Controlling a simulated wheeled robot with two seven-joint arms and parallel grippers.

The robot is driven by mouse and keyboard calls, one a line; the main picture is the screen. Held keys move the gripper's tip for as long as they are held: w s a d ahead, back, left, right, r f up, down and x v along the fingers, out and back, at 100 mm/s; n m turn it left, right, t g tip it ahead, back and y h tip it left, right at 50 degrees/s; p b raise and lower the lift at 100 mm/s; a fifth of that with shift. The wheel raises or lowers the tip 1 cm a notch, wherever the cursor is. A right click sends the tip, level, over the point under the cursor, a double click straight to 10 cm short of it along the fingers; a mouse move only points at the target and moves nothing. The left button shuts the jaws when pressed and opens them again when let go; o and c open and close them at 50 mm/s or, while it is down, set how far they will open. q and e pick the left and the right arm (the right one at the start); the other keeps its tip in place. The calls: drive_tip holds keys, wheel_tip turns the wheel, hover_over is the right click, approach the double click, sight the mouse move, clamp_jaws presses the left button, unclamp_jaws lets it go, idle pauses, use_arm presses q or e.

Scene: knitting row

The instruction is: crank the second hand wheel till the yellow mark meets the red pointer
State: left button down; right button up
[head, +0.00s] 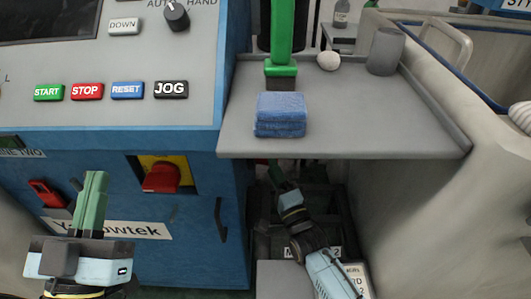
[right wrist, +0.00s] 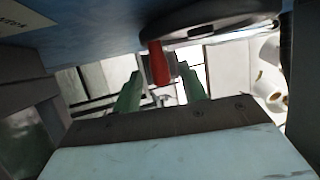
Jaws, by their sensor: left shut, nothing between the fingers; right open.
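In the right wrist view a dark hand wheel (right wrist: 215,22) shows at the top, partly cut off by the picture edge. Its red crank handle (right wrist: 157,62) points down between the green fingertips of my right gripper (right wrist: 160,72), which is open, with a finger on either side. I cannot tell whether either finger touches the handle. In the head view my right gripper (head: 276,176) reaches under the grey shelf, its fingertips partly hidden in shade. My left gripper (head: 96,176) is shut and empty, pointing up before the blue cabinet. No yellow mark or red pointer is recognisable.
The grey shelf (head: 350,138) overhangs my right arm and carries a folded blue cloth (head: 280,115), a white ball (head: 328,61) and a grey cylinder (head: 385,52). The blue cabinet (head: 200,225) stands left of that arm, with a red switch (head: 161,177). A grey panel lies right.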

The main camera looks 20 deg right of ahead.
drive_tip(key=b+x, duration=0.1)
drive_tip(key=x, duration=0.2)
drive_tip(key=shift+w, duration=0.4)
use_arm(q)
drive_tip(key=shift+s+a+r+t+h+b, duration=0.2)
drive_tip(key=shift+s+r+t, duration=0.35)
drive_tip(key=shift+t, duration=0.2)
drive_tip(key=shift+s+a+r+t+h+b, duration=0.1)
drive_tip(key=shift+s+r+t+h+b, duration=0.1)
drive_tip(key=shift+s+r+t, duration=0.4)
use_arm(e)
drive_tip(key=shift+w+a+r, duration=0.15)
drive_tip(key=shift+w+r, duration=0.15)
drive_tip(key=shift+w, duration=0.35)
use_arm(q)
drive_tip(key=shift+w+f, duration=0.1)
drive_tip(key=shift+w, duration=0.1)
use_arm(e)
clamp_jaws()
